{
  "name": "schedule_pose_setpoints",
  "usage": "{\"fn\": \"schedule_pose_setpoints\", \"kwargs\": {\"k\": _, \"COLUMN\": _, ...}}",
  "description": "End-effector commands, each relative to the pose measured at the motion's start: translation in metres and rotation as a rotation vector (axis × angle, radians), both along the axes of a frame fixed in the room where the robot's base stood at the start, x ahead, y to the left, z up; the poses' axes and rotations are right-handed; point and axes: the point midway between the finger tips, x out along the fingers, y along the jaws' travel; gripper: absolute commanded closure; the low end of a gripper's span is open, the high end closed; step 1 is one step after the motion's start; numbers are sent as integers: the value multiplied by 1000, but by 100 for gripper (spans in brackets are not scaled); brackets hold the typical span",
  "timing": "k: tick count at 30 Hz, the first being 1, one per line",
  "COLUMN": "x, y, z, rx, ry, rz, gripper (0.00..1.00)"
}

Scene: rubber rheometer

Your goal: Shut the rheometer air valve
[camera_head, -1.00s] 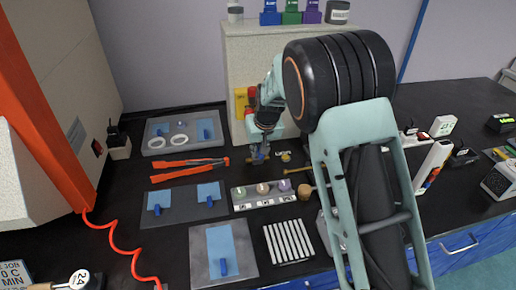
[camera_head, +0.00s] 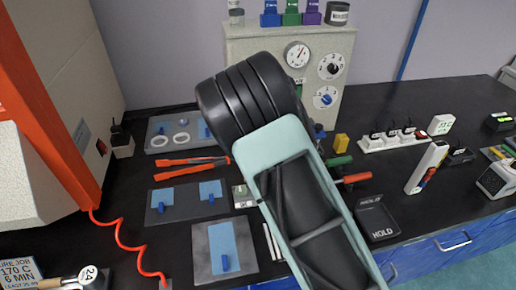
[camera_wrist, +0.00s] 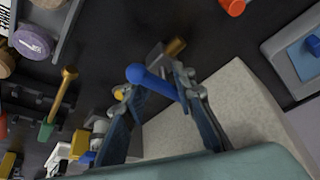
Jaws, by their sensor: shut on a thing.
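In the wrist view a blue valve handle (camera_wrist: 150,80) lies between the two fingers of my gripper (camera_wrist: 154,88). The gripper is shut on this handle. A grey valve body with a brass fitting (camera_wrist: 175,47) sits just beyond it. In the head view my arm hides the gripper and the blue handle. The pale cabinet with dials (camera_head: 345,45) stands at the back, with a gauge (camera_head: 297,54) and a blue knob dial (camera_head: 326,98) on its front.
A green handle (camera_head: 338,160), an orange-red handle (camera_head: 357,178) and a yellow block (camera_head: 341,144) are close to the right of my arm. A black HOLD tray (camera_head: 377,234) lies nearer the front edge. Orange tongs (camera_head: 180,171) and plates with blue pads lie to the left.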

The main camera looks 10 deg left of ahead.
Motion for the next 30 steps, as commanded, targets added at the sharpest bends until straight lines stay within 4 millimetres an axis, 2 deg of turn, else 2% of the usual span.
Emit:
{"fn": "schedule_pose_setpoints", "kwargs": {"k": 1, "x": 1, "y": -11, "z": -1, "rx": -9, "ry": 4, "rz": -29, "gripper": 100}}
{"fn": "schedule_pose_setpoints", "kwargs": {"k": 16, "x": -1, "y": -12, "z": -4, "rx": -11, "ry": 10, "rz": -50, "gripper": 100}}
{"fn": "schedule_pose_setpoints", "kwargs": {"k": 17, "x": -1, "y": -12, "z": -4, "rx": -11, "ry": 10, "rz": -50, "gripper": 72}}
{"fn": "schedule_pose_setpoints", "kwargs": {"k": 21, "x": -1, "y": -12, "z": -4, "rx": -12, "ry": 11, "rz": -47, "gripper": 57}}
{"fn": "schedule_pose_setpoints", "kwargs": {"k": 22, "x": -1, "y": -11, "z": -4, "rx": -11, "ry": 11, "rz": -46, "gripper": 54}}
{"fn": "schedule_pose_setpoints", "kwargs": {"k": 30, "x": -1, "y": -6, "z": -3, "rx": -5, "ry": 6, "rz": -37, "gripper": 54}}
